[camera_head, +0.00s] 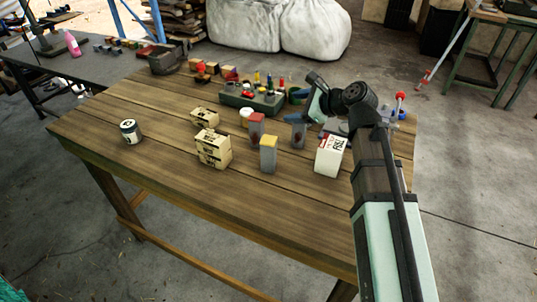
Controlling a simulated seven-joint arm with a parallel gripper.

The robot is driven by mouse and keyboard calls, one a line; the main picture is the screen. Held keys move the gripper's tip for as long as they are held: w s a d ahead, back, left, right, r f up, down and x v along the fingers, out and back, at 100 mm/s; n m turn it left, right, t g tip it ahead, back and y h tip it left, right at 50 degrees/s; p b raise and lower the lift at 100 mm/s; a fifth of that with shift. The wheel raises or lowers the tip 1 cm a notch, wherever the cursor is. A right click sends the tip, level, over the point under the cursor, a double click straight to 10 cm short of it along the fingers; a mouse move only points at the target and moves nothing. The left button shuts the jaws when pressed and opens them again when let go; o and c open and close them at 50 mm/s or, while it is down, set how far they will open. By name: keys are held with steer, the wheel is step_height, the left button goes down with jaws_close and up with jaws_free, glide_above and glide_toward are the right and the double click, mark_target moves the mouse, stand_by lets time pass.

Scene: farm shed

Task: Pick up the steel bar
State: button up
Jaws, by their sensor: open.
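Several grey upright blocks stand on the wooden table in the head view. One has a red top (256,129), one a yellow top (268,155), and a plain-looking grey one (298,135) is just below my gripper, its top partly hidden. I cannot tell for sure which is the steel bar; the plain grey one looks most like it. My gripper (299,100) is open, its fingers spread and pointing left, above the table's right half. Nothing shows between the fingers.
Cream boxes (214,148), a white carton (329,156) and a jar (131,132) stand on the table (190,190). A green tool holder (252,98) stands behind the blocks, with a dark container (163,62) at back left. The table's front left is clear.

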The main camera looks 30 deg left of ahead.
mark_target(263, 146)
steer(key=s+d+f+m+g+y, duration=0.1)
steer(key=s+d+f+g+y, duration=0.15)
steer(key=s+d+g, duration=0.6)
steer(key=shift+s+a+f+t+h, duration=0.15)
steer(key=shift+s+a+f+t, duration=0.45)
steer(key=shift+a, duration=1.65)
steer(key=shift+s+a+f+t+h, duration=0.2)
steer(key=shift+s+a+f, duration=0.65)
steer(key=shift+a, duration=1.45)
steer(key=shift+s+a+f+t+h, duration=0.1)
steer(key=shift+s+a+f+t, duration=0.3)
steer(key=shift+a+f, duration=1.3)
steer(key=shift+w+a+r, duration=0.1)
steer(key=shift+a+r, duration=0.45)
steer(key=shift+r, duration=0.05)
steer(key=c, duration=1.2)
